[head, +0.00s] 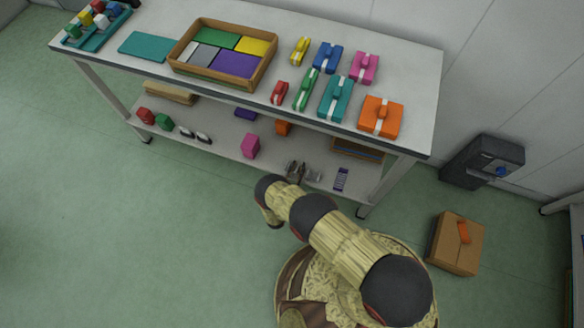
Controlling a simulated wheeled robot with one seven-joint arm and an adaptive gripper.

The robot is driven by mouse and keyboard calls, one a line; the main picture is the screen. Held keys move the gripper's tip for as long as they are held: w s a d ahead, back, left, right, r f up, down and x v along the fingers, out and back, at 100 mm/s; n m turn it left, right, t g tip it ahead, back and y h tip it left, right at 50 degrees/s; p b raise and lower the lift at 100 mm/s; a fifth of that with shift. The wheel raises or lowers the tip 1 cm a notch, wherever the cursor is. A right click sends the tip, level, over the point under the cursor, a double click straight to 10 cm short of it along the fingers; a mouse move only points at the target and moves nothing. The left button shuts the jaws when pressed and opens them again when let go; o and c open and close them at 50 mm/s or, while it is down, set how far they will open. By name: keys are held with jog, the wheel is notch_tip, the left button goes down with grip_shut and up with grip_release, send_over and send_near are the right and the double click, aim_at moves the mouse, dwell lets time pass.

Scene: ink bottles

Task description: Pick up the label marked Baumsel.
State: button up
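No label with a readable name shows in the head view; any writing is too small to read. A small dark blue and white striped piece (341,179) lies at the right end of the lower shelf; I cannot tell whether it is a label. My arm reaches from the lower right toward the front of the shelf and bends down at its far end. I cannot make out my gripper's fingers; the arm seems to hide them.
The white table (215,13) carries a divided wooden tray (175,53), a teal mat (146,46), a teal rack (73,42) and several coloured wrapped pieces. Its lower shelf (222,142) holds small coloured and grey things. A cardboard box (452,250) stands at right. Floor at left is clear.

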jog(key=shift+c, duration=1.2)
grip_shut()
jog(key=shift+r, duration=0.1)
